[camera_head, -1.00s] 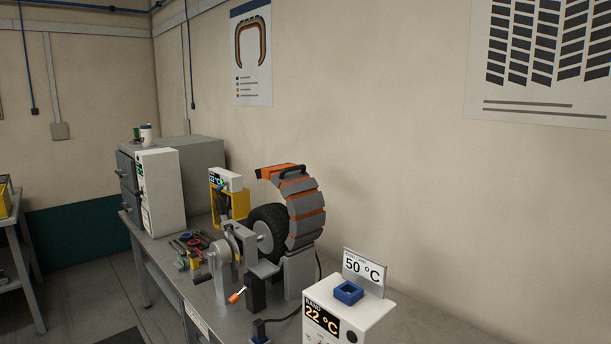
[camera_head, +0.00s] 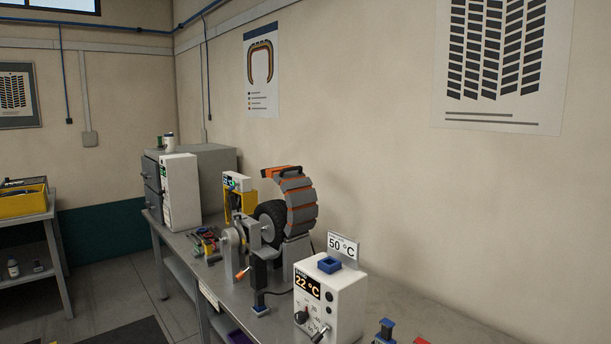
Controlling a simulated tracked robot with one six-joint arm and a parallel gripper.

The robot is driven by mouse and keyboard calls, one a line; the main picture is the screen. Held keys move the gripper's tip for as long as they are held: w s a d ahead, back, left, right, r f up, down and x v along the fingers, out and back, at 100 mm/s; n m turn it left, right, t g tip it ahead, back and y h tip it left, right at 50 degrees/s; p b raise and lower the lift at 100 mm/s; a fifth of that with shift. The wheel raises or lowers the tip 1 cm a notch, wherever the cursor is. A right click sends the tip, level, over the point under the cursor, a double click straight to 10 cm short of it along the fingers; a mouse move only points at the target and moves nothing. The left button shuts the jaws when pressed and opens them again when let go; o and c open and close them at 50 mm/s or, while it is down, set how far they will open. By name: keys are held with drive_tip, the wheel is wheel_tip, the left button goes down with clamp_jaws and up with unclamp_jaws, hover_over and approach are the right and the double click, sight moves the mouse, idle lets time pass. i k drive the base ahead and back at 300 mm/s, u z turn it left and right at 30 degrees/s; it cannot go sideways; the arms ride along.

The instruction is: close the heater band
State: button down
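The heater band (camera_head: 300,204) is an arc of grey segments with orange strips, standing at the back of the bench. It curves over the right side of a black tyre (camera_head: 271,216) held on a grey stand. A dark handle on an orange piece (camera_head: 281,172) sits at the band's upper left end, above the tyre. The band is open, its upper end apart from the tyre. The white control box (camera_head: 334,298) in front reads 22 °C, and a sign on it reads 50 °C. My gripper is not in view.
The grey bench (camera_head: 386,312) carries hand tools (camera_head: 205,240), a yellow-framed device (camera_head: 241,196) and a white and grey cabinet (camera_head: 180,190) at the left. A blue object (camera_head: 385,330) stands at the front right. A side table with a yellow bin (camera_head: 22,203) is at the far left.

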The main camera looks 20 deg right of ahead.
sight(300, 199)
drive_tip(key=k, duration=0.3)
drive_tip(key=u, duration=0.3)
drive_tip(key=i, duration=0.55)
drive_tip(key=u, duration=0.55)
drive_tip(key=i, duration=1.45)
drive_tip(key=z, duration=0.45)
drive_tip(key=i, duration=0.6)
drive_tip(key=z, duration=0.65)
drive_tip(key=i, duration=0.45)
drive_tip(key=z, duration=0.35)
